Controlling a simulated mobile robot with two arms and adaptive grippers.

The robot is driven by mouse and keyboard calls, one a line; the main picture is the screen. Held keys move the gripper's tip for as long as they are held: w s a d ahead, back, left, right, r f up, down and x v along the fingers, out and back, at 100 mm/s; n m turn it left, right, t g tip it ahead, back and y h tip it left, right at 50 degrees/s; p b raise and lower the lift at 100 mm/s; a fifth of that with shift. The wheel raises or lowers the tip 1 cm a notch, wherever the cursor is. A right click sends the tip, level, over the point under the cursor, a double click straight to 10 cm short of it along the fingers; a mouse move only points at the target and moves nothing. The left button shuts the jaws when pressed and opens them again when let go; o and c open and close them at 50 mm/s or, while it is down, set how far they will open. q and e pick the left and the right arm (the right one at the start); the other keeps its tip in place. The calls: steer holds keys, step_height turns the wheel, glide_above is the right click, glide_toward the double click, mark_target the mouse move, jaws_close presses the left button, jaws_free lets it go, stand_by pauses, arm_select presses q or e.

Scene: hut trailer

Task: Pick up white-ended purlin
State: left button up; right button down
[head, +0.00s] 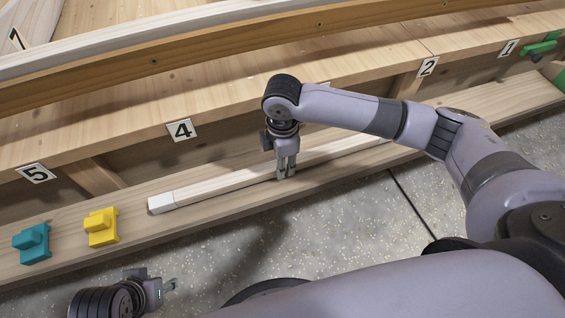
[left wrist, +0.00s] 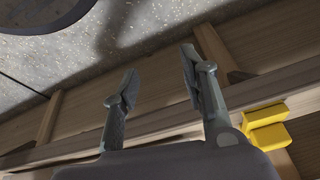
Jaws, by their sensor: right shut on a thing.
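The white-ended purlin (head: 225,185) is a long pale wooden bar lying along the low plank shelf. Its white end (head: 161,203) points left in the head view, and its far part runs behind my right arm. My right gripper (head: 286,174) points down over the bar and is shut on it, partway along from the white end. I cannot tell whether the bar is lifted off the shelf. My left gripper (head: 172,287) is at the bottom left of the head view, off the shelf. In the left wrist view its two fingers (left wrist: 160,85) are spread apart with nothing between them.
A teal block (head: 32,243) and a yellow block (head: 101,227) sit on the shelf (head: 65,253) left of the purlin. A green clamp-like piece (head: 540,46) is at far right. The bench above carries number plates, such as 4 (head: 182,130). Speckled floor (head: 330,225) lies clear in front.

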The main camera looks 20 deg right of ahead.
step_height(320, 180, up, 5)
steer(key=shift+w+r+p, duration=0.1)
steer(key=shift+r+p, duration=0.1)
steer(key=shift+p, duration=0.65)
arm_select(q)
steer(key=s+p+x, duration=0.2)
steer(key=p+x, duration=0.1)
steer(key=x, duration=0.8)
steer(key=shift+f+g, duration=0.4)
steer(key=shift+f, duration=0.4)
arm_select(e)
step_height(320, 180, up, 14)
steer(key=shift+f, duration=0.2)
arm_select(q)
steer(key=shift+s+d+p, duration=0.1)
steer(key=shift+s+p, duration=0.15)
steer(key=shift+p, duration=0.25)
arm_select(e)
steer(key=shift+r, duration=0.1)
